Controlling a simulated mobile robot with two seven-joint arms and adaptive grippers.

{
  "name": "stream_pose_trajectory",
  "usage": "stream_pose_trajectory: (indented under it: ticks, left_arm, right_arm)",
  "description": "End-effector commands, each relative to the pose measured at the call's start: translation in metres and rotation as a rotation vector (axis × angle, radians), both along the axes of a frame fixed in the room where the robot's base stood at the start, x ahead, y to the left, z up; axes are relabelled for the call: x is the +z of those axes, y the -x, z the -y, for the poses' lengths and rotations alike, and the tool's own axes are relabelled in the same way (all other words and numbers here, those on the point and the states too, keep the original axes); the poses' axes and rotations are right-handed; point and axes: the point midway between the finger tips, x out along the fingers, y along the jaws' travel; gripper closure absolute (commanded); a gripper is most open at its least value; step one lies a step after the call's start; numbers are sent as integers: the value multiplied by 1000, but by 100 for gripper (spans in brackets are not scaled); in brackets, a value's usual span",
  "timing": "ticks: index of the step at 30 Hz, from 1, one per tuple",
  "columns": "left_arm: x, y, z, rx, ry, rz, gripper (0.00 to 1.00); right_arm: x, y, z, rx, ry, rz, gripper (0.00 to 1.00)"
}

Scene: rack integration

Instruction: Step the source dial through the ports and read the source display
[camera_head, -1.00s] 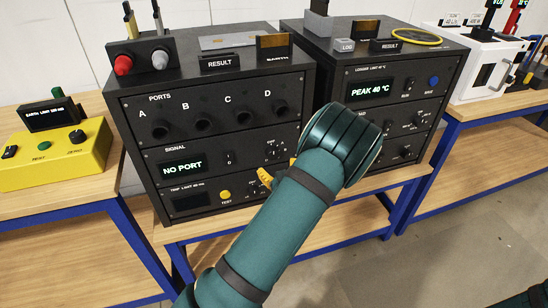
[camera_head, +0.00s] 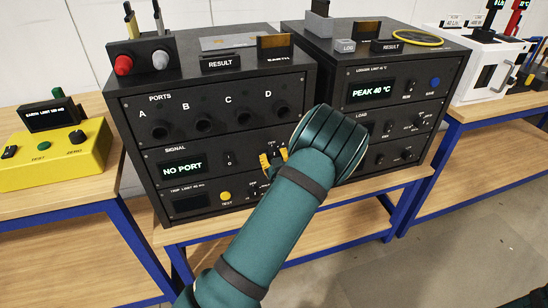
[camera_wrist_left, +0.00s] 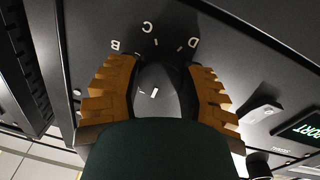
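The source dial (camera_wrist_left: 158,92) is a black knob with a white line, on the dark signal panel; the letters B, C and D are printed around it in the left wrist view. My left gripper (camera_head: 273,159) has its orange-yellow fingers on both sides of the dial, and they also flank it in the left wrist view (camera_wrist_left: 160,85). Whether they press on the dial is not clear. The source display (camera_head: 183,168) reads NO PORT; part of it shows in the left wrist view (camera_wrist_left: 299,128). My right gripper is not in view.
Four-lettered ports (camera_head: 203,122) sit above the signal panel. A toggle switch (camera_head: 229,159) is between display and dial. A second black unit (camera_head: 385,95) reading PEAK 40 °C stands close on the right. A yellow tester (camera_head: 57,150) is at left.

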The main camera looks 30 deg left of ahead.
Motion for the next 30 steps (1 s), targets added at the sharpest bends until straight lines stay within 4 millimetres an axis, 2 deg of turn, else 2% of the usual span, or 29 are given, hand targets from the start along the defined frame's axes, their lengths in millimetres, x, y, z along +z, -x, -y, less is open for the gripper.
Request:
stream_pose_trajectory:
  ticks: [14, 30]
  left_arm:
    - [0, 1, 0, 0, -71, -85, 96]
    - [1, 1, 0, 0, -368, -435, 96]
  right_arm:
    - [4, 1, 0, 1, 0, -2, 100]
    - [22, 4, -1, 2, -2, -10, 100]
